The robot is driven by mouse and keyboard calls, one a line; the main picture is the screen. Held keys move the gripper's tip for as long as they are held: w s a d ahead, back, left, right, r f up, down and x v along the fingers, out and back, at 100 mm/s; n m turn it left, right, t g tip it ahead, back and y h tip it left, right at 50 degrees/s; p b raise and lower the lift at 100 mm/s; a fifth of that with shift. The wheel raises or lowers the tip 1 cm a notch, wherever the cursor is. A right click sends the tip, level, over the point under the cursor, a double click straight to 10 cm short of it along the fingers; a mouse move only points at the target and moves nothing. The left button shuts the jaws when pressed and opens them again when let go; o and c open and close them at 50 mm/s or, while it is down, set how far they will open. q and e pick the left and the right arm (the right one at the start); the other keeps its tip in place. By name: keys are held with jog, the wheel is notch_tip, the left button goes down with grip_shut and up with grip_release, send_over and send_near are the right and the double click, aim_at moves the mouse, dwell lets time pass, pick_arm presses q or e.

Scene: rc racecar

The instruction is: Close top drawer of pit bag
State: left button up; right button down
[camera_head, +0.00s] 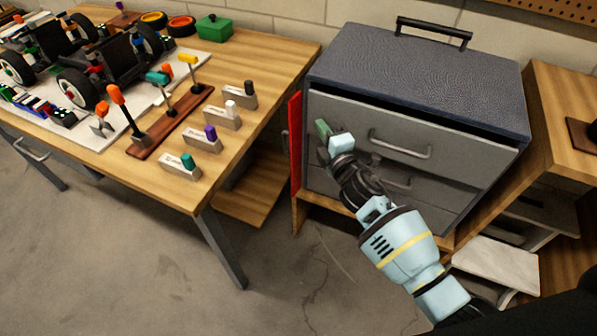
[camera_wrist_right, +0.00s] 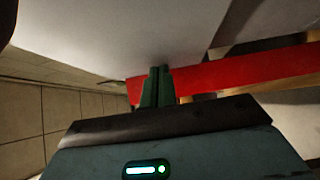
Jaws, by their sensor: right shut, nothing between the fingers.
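The pit bag (camera_head: 430,75) is a dark grey textured cabinet with a black top handle, right of centre in the head view. Its top drawer (camera_head: 455,160) has a light grey front and a bar handle (camera_head: 400,145). My right gripper (camera_head: 322,130) is shut and empty, at the left part of the top drawer front. In the right wrist view the shut fingers (camera_wrist_right: 155,85) are close to a pale grey surface; contact cannot be told. My left gripper is not in view.
A red panel (camera_head: 295,145) stands along the bag's left side. A wooden shelf unit (camera_head: 560,110) stands right. The floor in front is clear.

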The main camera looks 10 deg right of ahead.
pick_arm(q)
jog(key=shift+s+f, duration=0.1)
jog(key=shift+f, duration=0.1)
pick_arm(e)
jog(key=shift+w+d+r, duration=0.25)
jog(key=shift+w+d, duration=0.5)
jog(key=shift+w, duration=0.2)
